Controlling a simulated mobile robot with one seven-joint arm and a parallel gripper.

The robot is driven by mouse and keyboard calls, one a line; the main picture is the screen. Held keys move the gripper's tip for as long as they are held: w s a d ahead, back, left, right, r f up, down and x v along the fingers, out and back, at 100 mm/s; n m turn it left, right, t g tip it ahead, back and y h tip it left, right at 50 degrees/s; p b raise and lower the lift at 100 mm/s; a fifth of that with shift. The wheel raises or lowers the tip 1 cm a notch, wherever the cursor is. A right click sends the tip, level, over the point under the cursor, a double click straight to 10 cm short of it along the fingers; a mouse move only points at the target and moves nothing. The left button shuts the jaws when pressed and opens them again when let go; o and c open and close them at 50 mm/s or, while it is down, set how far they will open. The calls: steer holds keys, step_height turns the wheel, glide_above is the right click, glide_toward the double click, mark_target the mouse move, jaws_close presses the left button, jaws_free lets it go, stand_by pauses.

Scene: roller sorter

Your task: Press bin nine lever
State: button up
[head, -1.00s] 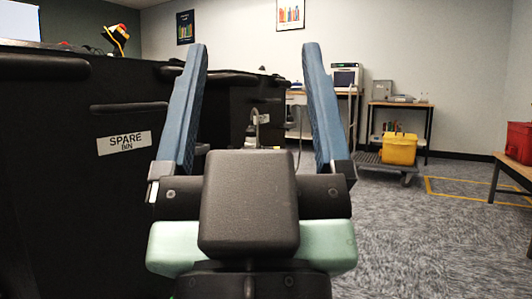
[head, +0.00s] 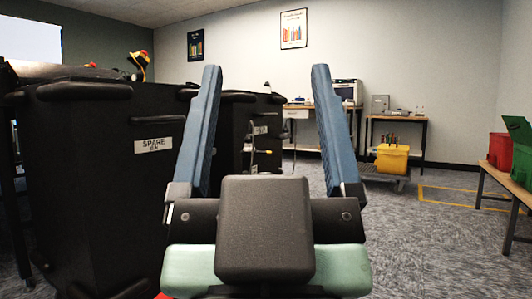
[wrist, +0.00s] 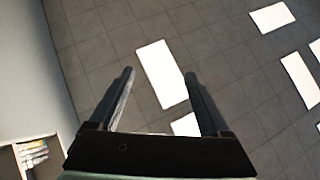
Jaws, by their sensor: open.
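My gripper (head: 264,130) is in the middle of the head view, its two blue fingers spread wide with nothing between them. In the wrist view my gripper (wrist: 160,90) is also open and empty, against a tiled ceiling with bright panels.
A yellow container (head: 391,158) sits on a low cart at the back right. Workbenches (head: 405,120) stand along the back wall. A bench with a red box (head: 499,152) and a green box (head: 520,160) is at the right. The carpet (head: 400,235) at right is open.

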steer(key=shift+r+p, duration=0.5)
steer(key=shift+r, duration=0.05)
steer(key=c, duration=0.5)
step_height(320, 180, up, 6)
steer(key=p, duration=0.5)
steer(key=shift+f+p, duration=0.1)
steer(key=shift+p, duration=0.3)
steer(key=c, duration=0.7)
step_height(320, 180, up, 64)
steer(key=p, duration=6.3)
steer(key=shift+f, duration=0.35)
